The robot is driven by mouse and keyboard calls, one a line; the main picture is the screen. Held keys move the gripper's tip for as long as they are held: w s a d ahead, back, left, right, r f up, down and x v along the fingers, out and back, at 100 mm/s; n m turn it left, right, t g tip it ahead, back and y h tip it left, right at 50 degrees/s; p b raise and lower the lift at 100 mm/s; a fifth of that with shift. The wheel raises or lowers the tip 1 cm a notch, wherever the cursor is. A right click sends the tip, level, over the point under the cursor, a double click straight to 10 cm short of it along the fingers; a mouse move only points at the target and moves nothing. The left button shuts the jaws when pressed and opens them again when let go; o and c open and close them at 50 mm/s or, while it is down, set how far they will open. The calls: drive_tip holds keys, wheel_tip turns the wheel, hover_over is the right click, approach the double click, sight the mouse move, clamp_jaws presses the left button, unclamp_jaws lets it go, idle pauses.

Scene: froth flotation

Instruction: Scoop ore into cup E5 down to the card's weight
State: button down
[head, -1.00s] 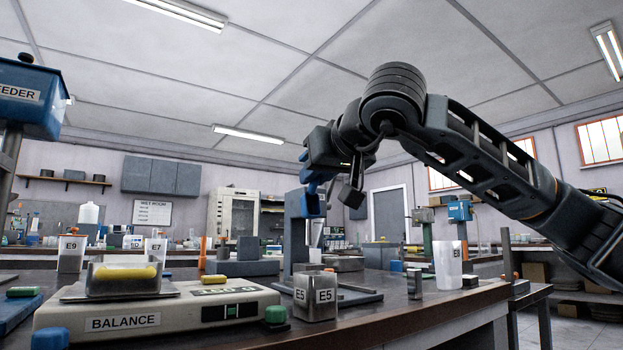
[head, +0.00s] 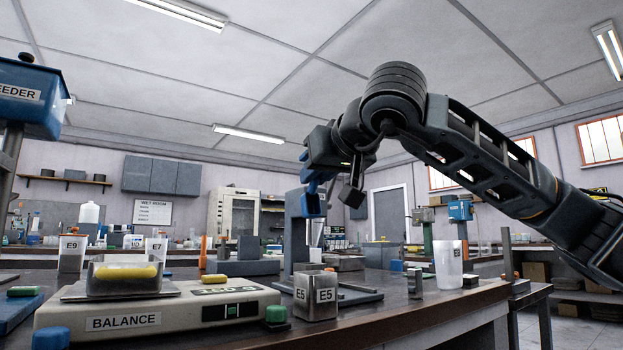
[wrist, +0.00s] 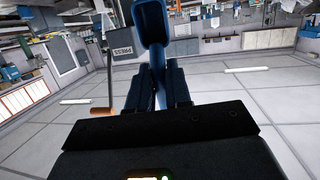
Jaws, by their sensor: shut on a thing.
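Cup E5 (head: 315,305), a square grey metal cup with E5 labels, stands upright on the bench right of the balance (head: 160,318). My gripper (head: 318,180) is above and behind the cup in the head view. It is shut on a blue scoop (head: 309,206), which also shows in the wrist view (wrist: 152,22) between the fingers (wrist: 158,88). The scoop is raised clear of the bench. I cannot tell whether it holds ore. The inside of cup E5 and any ore are hidden. I cannot make out the weight card.
A metal tray (head: 125,282) with a yellow piece sits on the balance pan. White cups E9 (head: 71,256) and E7 (head: 156,251) stand at the left, and E8 (head: 449,265) at the right. A blue feeder (head: 35,100) is at the far left. A grey stand (head: 298,238) rises behind cup E5.

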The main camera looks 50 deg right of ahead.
drive_tip(key=shift+r, duration=0.1)
drive_tip(key=shift+r+p, duration=0.75)
drive_tip(key=shift+r, duration=0.9)
